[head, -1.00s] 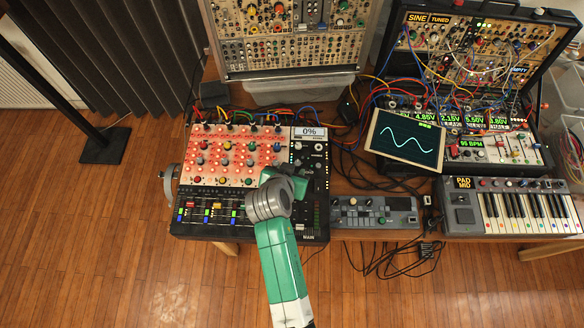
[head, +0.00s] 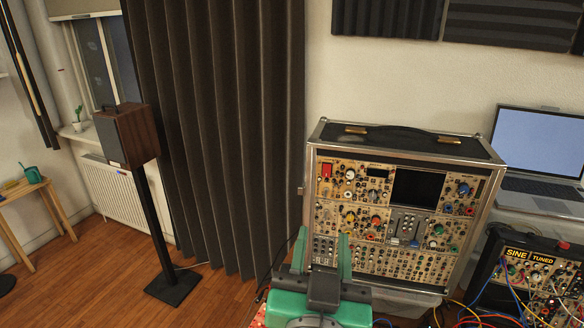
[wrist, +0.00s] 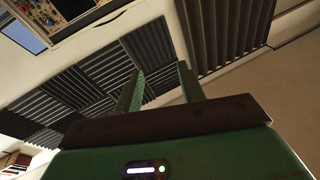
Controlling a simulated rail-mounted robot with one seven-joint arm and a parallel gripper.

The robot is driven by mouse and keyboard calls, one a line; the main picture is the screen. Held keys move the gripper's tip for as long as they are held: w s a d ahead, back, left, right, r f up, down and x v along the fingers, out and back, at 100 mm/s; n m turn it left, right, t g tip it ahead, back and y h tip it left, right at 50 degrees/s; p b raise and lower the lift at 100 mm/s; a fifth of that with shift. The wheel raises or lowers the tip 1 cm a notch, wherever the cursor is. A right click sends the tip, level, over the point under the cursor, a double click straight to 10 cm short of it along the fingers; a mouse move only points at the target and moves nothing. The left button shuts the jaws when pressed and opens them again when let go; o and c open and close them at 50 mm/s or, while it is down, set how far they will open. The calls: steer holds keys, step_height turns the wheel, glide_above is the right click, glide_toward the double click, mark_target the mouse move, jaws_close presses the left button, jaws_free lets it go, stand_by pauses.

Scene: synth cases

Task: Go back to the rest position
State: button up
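My gripper (head: 322,258) is at the bottom middle of the head view, raised in front of the large synth case. Its two green fingers point up and stand apart with nothing between them. The wrist view also shows my gripper (wrist: 158,88) open and empty, facing the wall and its dark foam panels (wrist: 85,85). The large synth case (head: 400,215) stands upright behind my gripper. A smaller case labelled SINE TUNED (head: 530,275) is at the lower right, partly cut off.
A laptop (head: 540,150) stands open at the right. A speaker on a black stand (head: 128,135) is at the left, before a dark curtain (head: 225,120). A small wooden table (head: 35,205) is at the far left. The wooden floor (head: 110,260) between them is clear.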

steer(key=s+a+r+n+t+y+p, duration=0.1)
steer(key=s+a+r+n+t+p, duration=0.15)
steer(key=s+r, duration=0.6)
steer(key=s+a+r+n+t+y+p, duration=0.1)
steer(key=s+a+r+t+y+p, duration=0.3)
steer(key=r, duration=0.8)
step_height(320, 180, up, 19)
steer(key=d+g+h+p, duration=0.1)
steer(key=d+p, duration=0.1)
steer(key=p, duration=1.5)
steer(key=shift+f+h, duration=0.2)
steer(key=shift+h, duration=0.2)
